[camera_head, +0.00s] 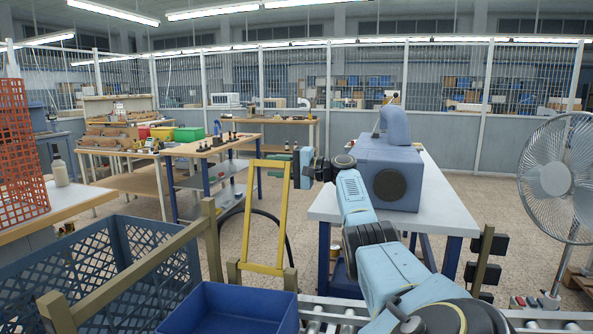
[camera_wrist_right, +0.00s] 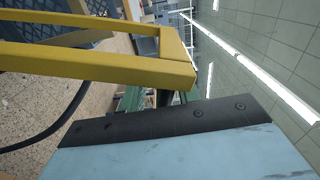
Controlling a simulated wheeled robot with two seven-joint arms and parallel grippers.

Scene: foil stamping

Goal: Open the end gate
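The end gate is a yellow rectangular frame (camera_head: 283,225), standing upright with a slight tilt beside the conveyor in the head view. In the right wrist view its yellow bars (camera_wrist_right: 95,62) cross close in front of the camera, with a corner at the upper middle. My right gripper (camera_head: 299,168) is beside the gate's top right corner. I cannot tell if it touches the bar. Its fingertips are not clear in either view, so open or shut cannot be told. My left gripper is not in view.
A blue bin (camera_head: 235,312) sits by the conveyor rollers (camera_head: 335,316), near an olive rail (camera_head: 140,268). A blue-grey machine (camera_head: 390,175) stands on a white table (camera_head: 445,215) to the right. A fan (camera_head: 556,180) stands far right. A dark crate (camera_head: 120,262) is at left.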

